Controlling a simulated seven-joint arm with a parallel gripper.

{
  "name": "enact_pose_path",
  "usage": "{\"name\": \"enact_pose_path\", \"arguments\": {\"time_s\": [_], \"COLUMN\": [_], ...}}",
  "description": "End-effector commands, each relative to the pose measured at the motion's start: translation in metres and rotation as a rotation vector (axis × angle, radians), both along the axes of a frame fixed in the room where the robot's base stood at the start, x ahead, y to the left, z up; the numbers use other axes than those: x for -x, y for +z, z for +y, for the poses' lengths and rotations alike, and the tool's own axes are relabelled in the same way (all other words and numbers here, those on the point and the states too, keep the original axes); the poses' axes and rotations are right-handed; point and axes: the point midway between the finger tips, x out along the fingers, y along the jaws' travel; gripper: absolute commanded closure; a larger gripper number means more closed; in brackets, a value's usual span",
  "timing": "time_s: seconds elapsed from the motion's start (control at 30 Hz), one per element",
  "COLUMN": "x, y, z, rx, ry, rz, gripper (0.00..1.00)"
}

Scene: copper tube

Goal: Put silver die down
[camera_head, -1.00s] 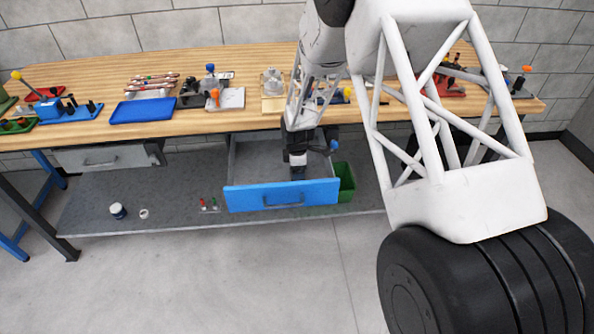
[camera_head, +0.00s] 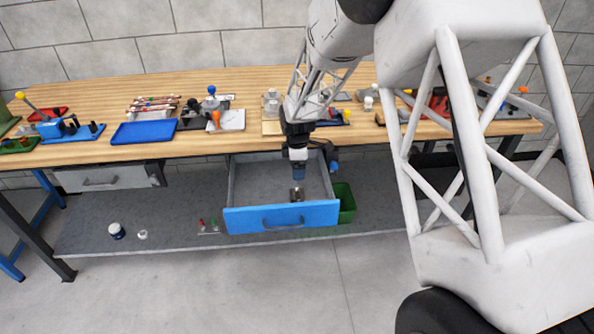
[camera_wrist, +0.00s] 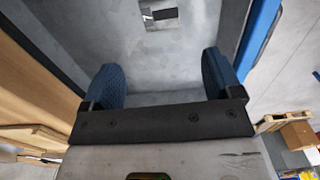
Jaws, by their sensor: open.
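The silver die (camera_head: 297,194) lies on the floor of the open drawer (camera_head: 280,217), near its blue front. In the wrist view the die (camera_wrist: 158,14) shows at the top edge, partly cut off, with a dark opening in it. My gripper (camera_head: 298,176) is above the drawer, a little above the die and apart from it. In the wrist view my gripper (camera_wrist: 163,78) has its two blue fingers wide apart with nothing between them but the grey drawer floor.
The drawer's walls surround my gripper. The wooden workbench (camera_head: 190,143) above holds a blue tray (camera_head: 145,131) and several fixtures. A green bin (camera_head: 344,203) stands right of the drawer. A jar (camera_head: 116,231) sits on the lower shelf.

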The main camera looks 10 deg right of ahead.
Motion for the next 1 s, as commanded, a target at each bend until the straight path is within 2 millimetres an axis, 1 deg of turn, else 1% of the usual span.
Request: {"name": "enact_pose_path", "arguments": {"time_s": [0.77,0.87,0.97,1.0], "x": [0.001,0.003,0.009,0.013], "y": [0.001,0.007,0.018,0.025], "z": [0.0,-0.002,-0.005,-0.006], "rx": [0.0,0.0,-0.001,-0.002], "ry": [-0.003,-0.018,-0.05,-0.068], "rz": [-0.001,-0.004,-0.009,-0.012], "gripper": [0.15,0.15,0.15,0.15]}}
